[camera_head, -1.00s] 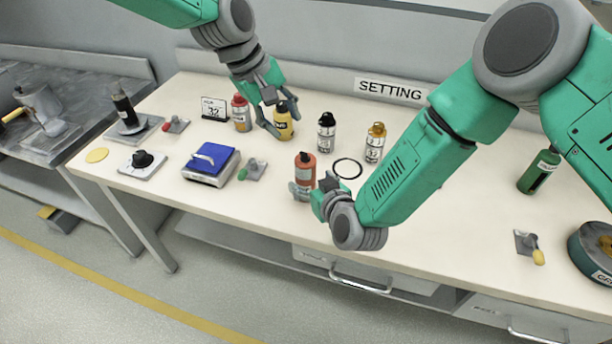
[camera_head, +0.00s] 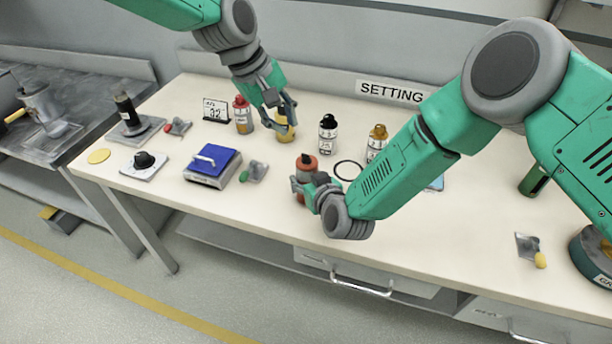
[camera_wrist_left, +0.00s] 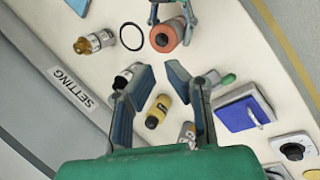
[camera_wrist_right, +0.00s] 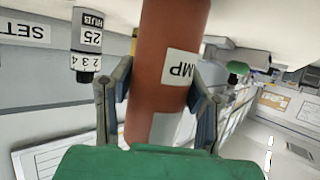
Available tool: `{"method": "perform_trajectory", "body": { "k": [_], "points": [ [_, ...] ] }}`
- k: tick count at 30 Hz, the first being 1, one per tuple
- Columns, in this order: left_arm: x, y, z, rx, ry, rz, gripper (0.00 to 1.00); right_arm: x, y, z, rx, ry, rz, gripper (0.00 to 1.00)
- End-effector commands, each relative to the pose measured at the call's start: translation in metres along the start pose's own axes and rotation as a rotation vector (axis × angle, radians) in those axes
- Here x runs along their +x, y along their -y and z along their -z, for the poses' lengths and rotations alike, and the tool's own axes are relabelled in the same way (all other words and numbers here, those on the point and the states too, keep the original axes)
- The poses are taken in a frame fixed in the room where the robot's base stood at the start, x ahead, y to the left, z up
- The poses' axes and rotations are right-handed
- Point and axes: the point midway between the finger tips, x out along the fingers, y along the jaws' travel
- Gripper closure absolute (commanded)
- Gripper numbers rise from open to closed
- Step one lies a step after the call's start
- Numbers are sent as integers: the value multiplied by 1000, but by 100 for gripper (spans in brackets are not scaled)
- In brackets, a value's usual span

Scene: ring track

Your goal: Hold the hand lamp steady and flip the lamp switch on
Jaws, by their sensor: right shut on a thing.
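The hand lamp, an orange-red cylinder (camera_head: 306,163) with a dark top centre, stands upright near the table's front edge. Its label, partly readable as "MP", shows in the right wrist view (camera_wrist_right: 165,60). My right gripper (camera_head: 309,187) is shut on its body, one finger on each side. My left gripper (camera_head: 279,117) is open above a yellow bottle (camera_head: 285,137), behind and left of the lamp. In the left wrist view its fingers are apart with nothing between the tips. I cannot make out a switch on the lamp. The lamp's lower part is partly hidden by my right gripper.
A green-handled lever (camera_head: 254,172) and a blue-topped box (camera_head: 212,163) lie left of the lamp. A red bottle (camera_head: 242,115), black-capped bottle (camera_head: 327,135), gold-capped bottle (camera_head: 376,140) and black ring (camera_head: 348,170) are nearby. A yellow-handled lever (camera_head: 531,249) is far right.

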Motion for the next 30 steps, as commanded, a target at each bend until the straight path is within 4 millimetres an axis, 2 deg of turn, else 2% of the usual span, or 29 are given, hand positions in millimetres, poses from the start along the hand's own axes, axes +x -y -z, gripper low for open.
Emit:
{"method": "perform_trajectory", "body": {
  "k": [8,14,22,25,30],
  "points": [
    [16,-1,5,-101,-50,-164,100,0,0,0,0,0,0,94],
    [39,5,0,-320,-88,-384,100,0,0,0,0,0,0,94],
    [75,35,-34,-808,-18,-649,100,0,0,0,0,-1,0,94],
    [81,50,-49,-1013,32,-741,100,0,0,0,0,-1,0,94],
    [78,79,-71,-1348,127,-897,100,0,0,0,0,0,0,94]
  ]
}}
